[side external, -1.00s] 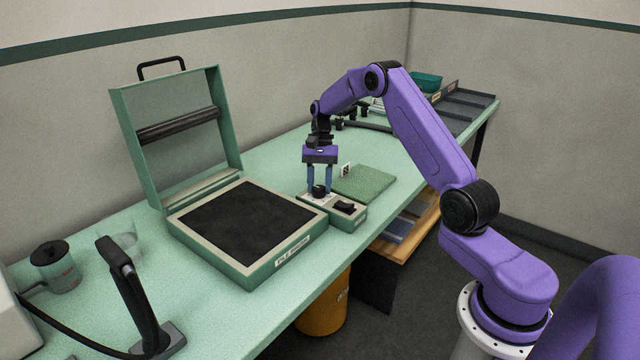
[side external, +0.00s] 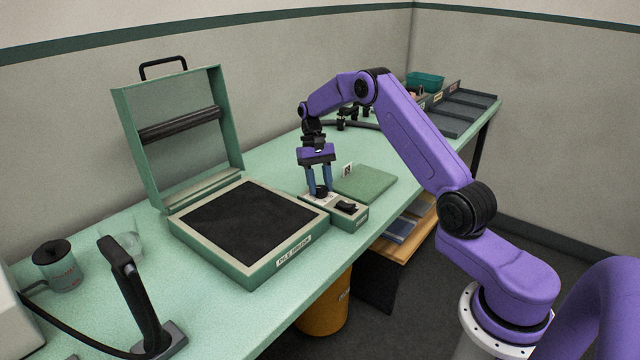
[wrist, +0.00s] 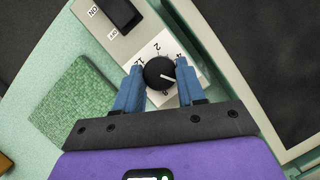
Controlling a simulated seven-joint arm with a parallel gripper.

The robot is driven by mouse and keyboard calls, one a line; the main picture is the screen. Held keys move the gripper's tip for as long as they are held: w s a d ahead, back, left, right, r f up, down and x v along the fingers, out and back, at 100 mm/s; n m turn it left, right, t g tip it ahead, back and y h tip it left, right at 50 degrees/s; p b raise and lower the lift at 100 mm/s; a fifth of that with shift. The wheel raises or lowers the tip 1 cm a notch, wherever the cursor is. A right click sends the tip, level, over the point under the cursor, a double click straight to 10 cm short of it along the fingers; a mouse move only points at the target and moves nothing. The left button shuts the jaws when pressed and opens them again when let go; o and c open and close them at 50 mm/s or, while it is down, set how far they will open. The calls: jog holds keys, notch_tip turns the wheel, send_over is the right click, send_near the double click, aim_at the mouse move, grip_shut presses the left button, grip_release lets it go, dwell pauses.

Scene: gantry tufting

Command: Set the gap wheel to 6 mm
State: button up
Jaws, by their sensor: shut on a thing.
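The gap wheel is a black round knob (wrist: 159,73) on a white dial plate (wrist: 148,50) with printed numbers. Its white pointer line points right and slightly down in the wrist view, between the 4 and a lower number partly hidden near my fingers. My gripper (wrist: 159,80) is shut on the knob, with one blue finger on each side. In the side external view my gripper (side external: 320,190) reaches down onto the small control box (side external: 347,217).
The box also carries a black rocker switch (wrist: 120,14). A green textured pad (side external: 366,183) lies behind the box. The open green case (side external: 262,279) with a dark bed stands to its left. A mug (side external: 57,268) and a black-handled tool (side external: 135,295) are at front left.

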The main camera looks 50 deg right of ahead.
jog(key=o, duration=1.1)
jog(key=shift+c, duration=0.2)
jog(key=v, duration=1.2)
